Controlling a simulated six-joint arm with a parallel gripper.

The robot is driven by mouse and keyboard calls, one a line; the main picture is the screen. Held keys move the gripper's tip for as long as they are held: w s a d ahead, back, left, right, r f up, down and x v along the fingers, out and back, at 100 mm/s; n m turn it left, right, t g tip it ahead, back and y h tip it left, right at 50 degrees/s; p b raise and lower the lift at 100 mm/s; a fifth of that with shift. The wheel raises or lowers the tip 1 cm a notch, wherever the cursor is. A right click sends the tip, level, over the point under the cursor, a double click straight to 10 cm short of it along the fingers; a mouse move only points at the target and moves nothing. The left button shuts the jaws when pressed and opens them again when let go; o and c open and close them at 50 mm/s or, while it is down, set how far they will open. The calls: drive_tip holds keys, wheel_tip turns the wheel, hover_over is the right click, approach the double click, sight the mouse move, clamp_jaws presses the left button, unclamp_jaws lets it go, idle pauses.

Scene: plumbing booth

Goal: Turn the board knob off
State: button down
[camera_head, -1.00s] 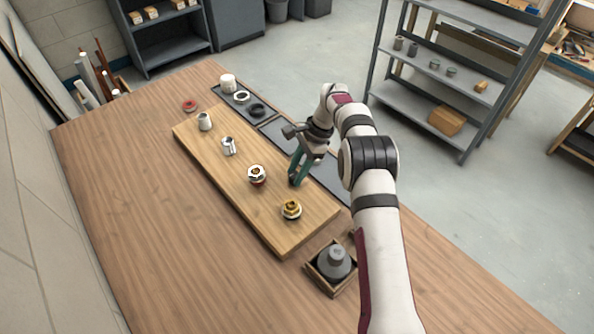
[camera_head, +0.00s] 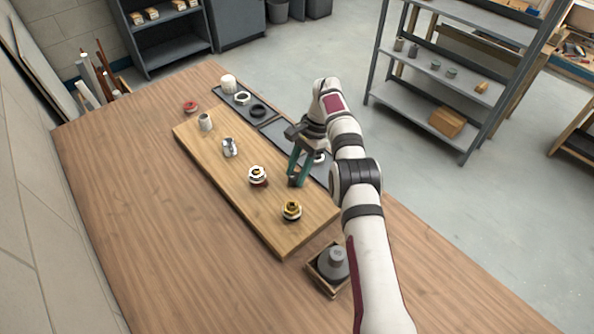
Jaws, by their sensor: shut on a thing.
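The wooden board (camera_head: 240,190) lies on the table with a row of metal fittings along it. My gripper (camera_head: 297,178), with green fingers, points down at the board's right edge, to the right of the hex fitting. It is shut on a small dark thing at its fingertips, which looks like the board knob (camera_head: 292,182). The fingers hide most of this knob, so its angle cannot be read.
On the board are a grey cone-like fitting (camera_head: 205,122), a chrome fitting (camera_head: 229,147), a hex fitting (camera_head: 257,175) and a brass fitting (camera_head: 291,211). A dark tray (camera_head: 270,125) lies behind the board. A wooden box (camera_head: 315,275) holds a grey part. The table's left side is clear.

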drive_tip(key=shift+d+f, duration=0.1)
drive_tip(key=shift+c, duration=2.4)
unclamp_jaws()
drive_tip(key=shift+r, duration=0.45)
wheel_tip(320, 180, up, 4)
drive_tip(key=shift+d+f, duration=0.1)
drive_tip(key=shift+d, duration=0.05)
drive_tip(key=s+d+r, duration=0.3)
drive_tip(key=d+r, duration=0.3)
drive_tip(key=d, duration=0.4)
drive_tip(key=shift+d+r, duration=0.2)
drive_tip(key=shift+d, duration=0.2)
drive_tip(key=shift+s, duration=0.1)
